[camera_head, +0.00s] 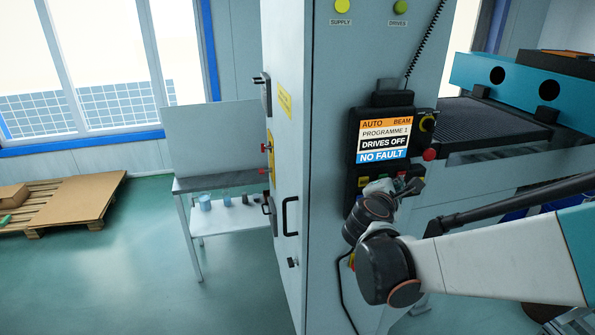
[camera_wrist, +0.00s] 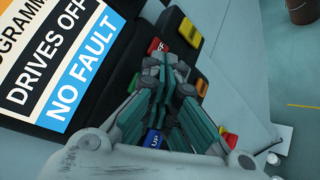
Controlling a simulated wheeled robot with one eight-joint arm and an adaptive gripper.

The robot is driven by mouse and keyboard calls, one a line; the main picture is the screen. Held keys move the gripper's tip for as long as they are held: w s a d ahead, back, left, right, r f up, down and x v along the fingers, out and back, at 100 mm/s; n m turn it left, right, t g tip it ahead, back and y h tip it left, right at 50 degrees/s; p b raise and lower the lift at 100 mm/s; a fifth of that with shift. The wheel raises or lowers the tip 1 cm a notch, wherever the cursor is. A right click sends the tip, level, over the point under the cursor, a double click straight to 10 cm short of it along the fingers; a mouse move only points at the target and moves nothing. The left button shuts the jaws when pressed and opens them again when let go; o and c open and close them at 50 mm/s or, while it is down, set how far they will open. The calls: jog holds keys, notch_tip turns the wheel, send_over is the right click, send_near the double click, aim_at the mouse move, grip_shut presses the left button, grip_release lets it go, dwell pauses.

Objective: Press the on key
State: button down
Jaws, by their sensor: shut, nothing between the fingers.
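A black control pendant (camera_head: 352,186) hangs on the grey cabinet. Its screen (camera_head: 384,139) reads AUTO, BEAM, PROGRAMME 1, DRIVES OFF, NO FAULT. Coloured keys sit below the screen. In the wrist view a red key (camera_wrist: 156,46), a yellow key (camera_wrist: 190,32), an orange key (camera_wrist: 202,87) and a blue key marked UP (camera_wrist: 154,138) show around my gripper (camera_wrist: 165,62). No key's label reads clearly as on; part of the keypad is hidden behind the fingers. My gripper is shut and empty, with its fingertips over the keypad. Contact with a key cannot be told.
Yellow SUPPLY (camera_head: 342,6) and green DRIVES (camera_head: 400,7) lamps are above. A dark machine bed (camera_head: 490,122) stands to the right.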

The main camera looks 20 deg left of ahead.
jog(key=shift+w+a, duration=0.15)
jog(key=shift+a, duration=0.05)
dwell(0.6)
jog(key=shift+w+a, duration=0.15)
jog(key=shift+w, duration=0.1)
